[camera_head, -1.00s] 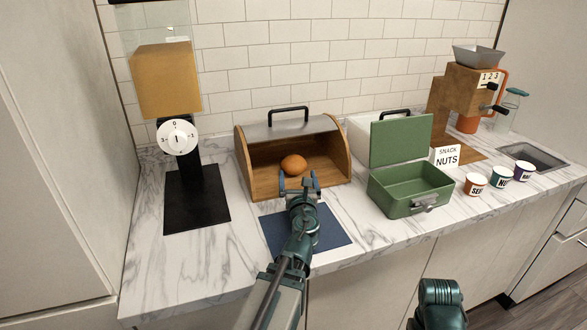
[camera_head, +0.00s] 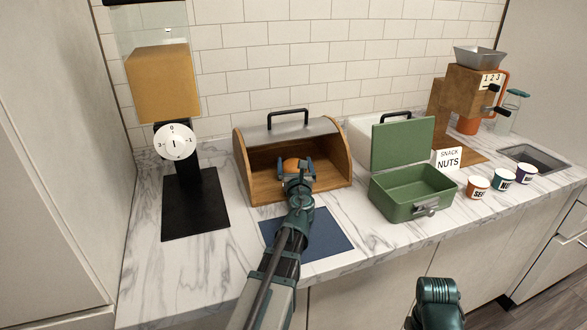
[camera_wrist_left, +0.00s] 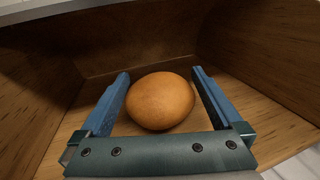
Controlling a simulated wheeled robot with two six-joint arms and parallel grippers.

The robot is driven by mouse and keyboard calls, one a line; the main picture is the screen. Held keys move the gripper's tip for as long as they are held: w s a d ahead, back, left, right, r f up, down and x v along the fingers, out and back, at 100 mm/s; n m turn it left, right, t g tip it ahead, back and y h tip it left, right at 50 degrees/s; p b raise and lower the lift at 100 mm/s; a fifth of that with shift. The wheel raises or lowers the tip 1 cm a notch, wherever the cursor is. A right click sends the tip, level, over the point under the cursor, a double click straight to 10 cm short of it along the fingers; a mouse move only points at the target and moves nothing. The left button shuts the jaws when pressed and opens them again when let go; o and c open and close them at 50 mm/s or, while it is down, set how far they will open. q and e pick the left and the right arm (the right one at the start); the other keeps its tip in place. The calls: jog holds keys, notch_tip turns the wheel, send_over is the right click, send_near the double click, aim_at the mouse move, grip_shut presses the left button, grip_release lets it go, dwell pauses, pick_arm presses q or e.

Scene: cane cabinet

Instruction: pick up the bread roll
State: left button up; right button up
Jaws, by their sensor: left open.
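The bread roll (camera_head: 290,164) is orange-brown and round, and sits on the floor of the open wooden bread box (camera_head: 243,168). My left gripper (camera_head: 296,163) reaches into the front of the box and hides part of the roll in the head view. In the left wrist view the roll (camera_wrist_left: 160,100) lies between the two blue fingers of the left gripper (camera_wrist_left: 160,92), which are open with a gap on each side. Part of my right arm shows at the bottom of the head view, but its gripper is not in view.
A blue mat (camera_head: 330,236) lies before the bread box. An open green lunch box (camera_head: 412,192) stands to its right, with several small cups (camera_head: 478,186) beyond. A dispenser with a black base (camera_head: 195,205) stands to the left. The box walls are close around my gripper.

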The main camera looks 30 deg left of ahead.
aim_at(293, 157)
pick_arm(q)
jog(key=x, duration=0.4)
jog(key=shift+w+a, duration=0.15)
jog(key=shift+a, duration=0.1)
jog(key=c, duration=1.2)
